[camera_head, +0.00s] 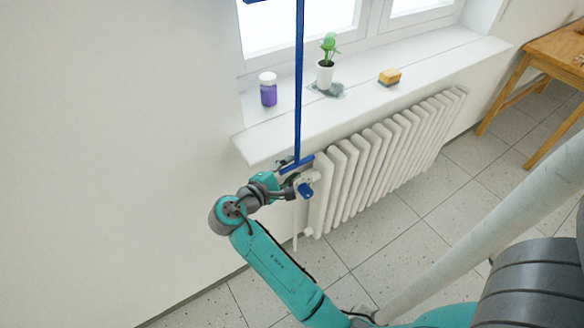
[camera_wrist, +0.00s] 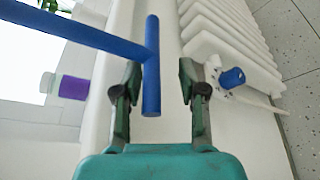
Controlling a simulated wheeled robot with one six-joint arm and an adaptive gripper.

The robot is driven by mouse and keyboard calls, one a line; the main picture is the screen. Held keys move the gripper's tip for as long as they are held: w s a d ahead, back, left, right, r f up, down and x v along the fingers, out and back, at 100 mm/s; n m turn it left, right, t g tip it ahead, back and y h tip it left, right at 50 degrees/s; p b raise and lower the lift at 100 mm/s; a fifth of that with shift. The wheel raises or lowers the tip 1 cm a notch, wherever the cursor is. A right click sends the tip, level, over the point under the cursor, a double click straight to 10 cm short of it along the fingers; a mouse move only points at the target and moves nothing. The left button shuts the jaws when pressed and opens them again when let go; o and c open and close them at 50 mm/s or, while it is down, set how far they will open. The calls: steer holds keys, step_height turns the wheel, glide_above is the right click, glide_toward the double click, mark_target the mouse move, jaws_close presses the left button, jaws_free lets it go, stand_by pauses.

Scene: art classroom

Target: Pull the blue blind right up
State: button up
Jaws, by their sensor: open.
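A long blue pull rod (camera_head: 299,80) hangs in front of the window and ends in a short blue crossbar (camera_head: 297,164) just below the sill's front edge. My gripper (camera_head: 290,176) is at the crossbar. In the wrist view, the crossbar (camera_wrist: 152,70) lies between the two spread fingers of my gripper (camera_wrist: 158,82), with a visible gap on each side. The rod (camera_wrist: 75,32) runs off to the upper left there. A small blue piece (camera_head: 256,1) shows at the top edge; whether it is the blind is unclear, as the rest is out of frame.
The white sill (camera_head: 345,95) holds a purple jar (camera_head: 268,93), a potted plant (camera_head: 326,70) and a yellow sponge (camera_head: 390,76). A white radiator (camera_head: 385,150) with a blue valve knob (camera_head: 306,190) is close to my gripper's right. A wooden table (camera_head: 555,48) stands far right.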

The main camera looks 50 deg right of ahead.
steer(key=v, duration=1.1)
